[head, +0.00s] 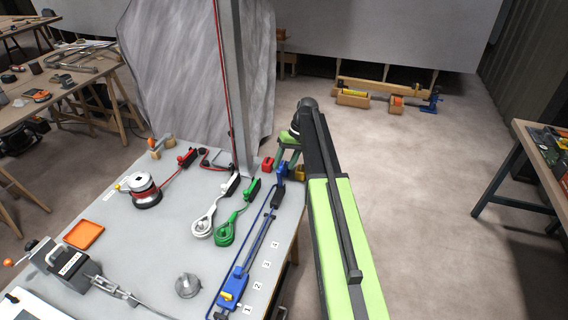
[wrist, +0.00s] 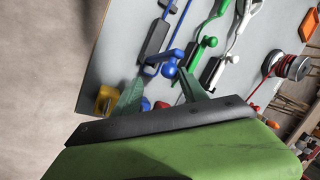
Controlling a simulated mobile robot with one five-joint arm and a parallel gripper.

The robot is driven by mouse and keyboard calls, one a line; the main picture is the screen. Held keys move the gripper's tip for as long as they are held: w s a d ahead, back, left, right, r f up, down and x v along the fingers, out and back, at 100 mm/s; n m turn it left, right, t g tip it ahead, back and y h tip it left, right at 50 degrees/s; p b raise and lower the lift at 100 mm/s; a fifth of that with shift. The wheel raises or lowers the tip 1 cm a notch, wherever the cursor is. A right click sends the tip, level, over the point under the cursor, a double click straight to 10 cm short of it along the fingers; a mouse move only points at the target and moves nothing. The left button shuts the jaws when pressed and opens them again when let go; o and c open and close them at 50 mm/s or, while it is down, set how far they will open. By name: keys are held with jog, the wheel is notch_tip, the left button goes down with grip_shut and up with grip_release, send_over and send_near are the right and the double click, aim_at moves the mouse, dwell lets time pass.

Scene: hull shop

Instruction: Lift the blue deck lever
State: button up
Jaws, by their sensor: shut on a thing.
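The blue deck lever (head: 281,170) is at the far right edge of the grey table, at the end of the blue rail. In the wrist view its round blue knob (wrist: 169,70) sits between the green fingertips of my gripper (wrist: 163,76). My gripper (head: 288,152) is shut on the lever and comes from beyond the table edge. The lever's lower part is partly hidden by the fingers. A green lever (head: 252,189) and a white lever (head: 230,186) stand beside it, each with a coiled rope in front.
A red lever (head: 187,158) stands farther left, near a winch drum (head: 145,190). A grey mast (head: 234,90) rises from the table. Open floor lies to the right.

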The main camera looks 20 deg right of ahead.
jog(key=shift+a, duration=0.1)
dwell(0.3)
jog(key=p+v, duration=1.6)
jog(key=v, duration=0.1)
jog(key=shift+r, duration=0.15)
